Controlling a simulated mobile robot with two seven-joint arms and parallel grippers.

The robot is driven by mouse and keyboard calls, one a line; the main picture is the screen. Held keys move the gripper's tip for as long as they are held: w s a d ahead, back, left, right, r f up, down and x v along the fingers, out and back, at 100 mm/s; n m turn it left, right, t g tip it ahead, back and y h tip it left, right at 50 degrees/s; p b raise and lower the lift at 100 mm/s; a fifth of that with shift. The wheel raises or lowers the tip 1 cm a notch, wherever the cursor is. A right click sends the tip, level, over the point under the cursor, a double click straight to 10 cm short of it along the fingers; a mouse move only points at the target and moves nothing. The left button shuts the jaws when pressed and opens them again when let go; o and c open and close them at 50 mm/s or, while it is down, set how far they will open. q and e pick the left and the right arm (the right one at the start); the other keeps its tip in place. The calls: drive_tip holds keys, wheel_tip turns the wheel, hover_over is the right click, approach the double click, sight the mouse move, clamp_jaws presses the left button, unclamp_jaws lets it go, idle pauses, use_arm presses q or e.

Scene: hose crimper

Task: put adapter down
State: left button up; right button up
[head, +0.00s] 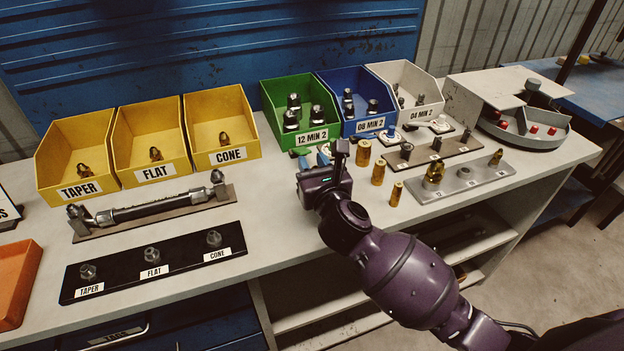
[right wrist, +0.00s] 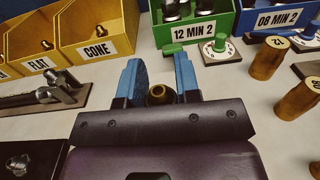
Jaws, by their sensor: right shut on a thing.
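My right gripper (head: 315,158) is over the bench in front of the green bin, with its blue fingers pointing away from me. In the right wrist view, the gripper (right wrist: 161,82) is shut on a small brass-coloured adapter (right wrist: 160,94), its round open end showing between the fingers. In the head view the adapter is hidden by the gripper; I cannot tell whether it touches the bench. My left gripper is not in view. Yellow bins marked TAPER (head: 80,189), FLAT (head: 155,172) and CONE (head: 228,155) stand at the left, each with a brass fitting inside.
A black plate (head: 120,282) with labelled fittings lies front left, behind it a hose on a stand (head: 150,206). Green (head: 311,136), blue (head: 370,124) and white (head: 421,113) bins stand behind. Brass cylinders (head: 378,172) and a silver plate (head: 470,180) are right of the gripper.

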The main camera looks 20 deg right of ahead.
drive_tip(key=shift+f+b, duration=0.5)
drive_tip(key=shift+f, duration=1.55)
drive_tip(key=o, duration=1)
drive_tip(key=shift+c, duration=0.2)
